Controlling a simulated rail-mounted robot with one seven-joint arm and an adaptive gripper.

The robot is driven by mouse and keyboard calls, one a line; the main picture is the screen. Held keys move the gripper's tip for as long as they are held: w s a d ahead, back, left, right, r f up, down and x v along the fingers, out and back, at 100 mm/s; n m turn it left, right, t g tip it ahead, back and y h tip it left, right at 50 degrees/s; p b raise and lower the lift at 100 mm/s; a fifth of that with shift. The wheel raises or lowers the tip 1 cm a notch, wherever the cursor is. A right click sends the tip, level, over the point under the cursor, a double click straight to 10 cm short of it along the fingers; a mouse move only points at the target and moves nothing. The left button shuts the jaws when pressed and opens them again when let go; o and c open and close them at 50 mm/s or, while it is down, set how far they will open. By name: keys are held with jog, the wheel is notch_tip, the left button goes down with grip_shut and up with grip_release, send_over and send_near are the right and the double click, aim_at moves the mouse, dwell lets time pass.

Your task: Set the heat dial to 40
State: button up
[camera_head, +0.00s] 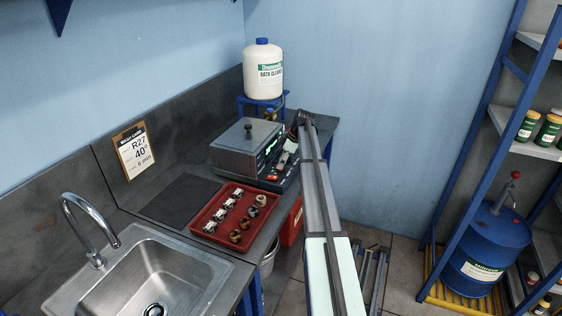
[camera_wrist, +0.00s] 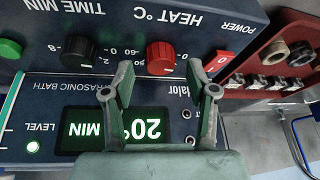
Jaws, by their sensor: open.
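The heat dial (camera_wrist: 160,57) is a red ribbed knob under the label HEAT °C on the bath's control panel, upside down in the wrist view. My gripper (camera_wrist: 158,74) is open and empty, its two fingertips to either side of the dial's near edge. I cannot tell whether they touch it or exactly where the dial points. The green display (camera_wrist: 110,130) reads 20° and MIN, partly hidden by my gripper. In the head view the ultrasonic bath (camera_head: 240,150) stands on the bench, with my arm reaching to its right side.
A black time dial (camera_wrist: 78,50) sits beside the heat dial, and a red power switch (camera_wrist: 222,64) on its other side. A red tray (camera_head: 215,232) of small parts lies in front of the bath. A wall card (camera_head: 134,150) reads R27, 40°, 6 min. A white jug (camera_head: 263,72) stands behind.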

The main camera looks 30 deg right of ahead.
jog(key=shift+w+a+f, duration=0.15)
jog(key=shift+a+f, duration=0.1)
jog(key=shift+f, duration=0.4)
grip_shut()
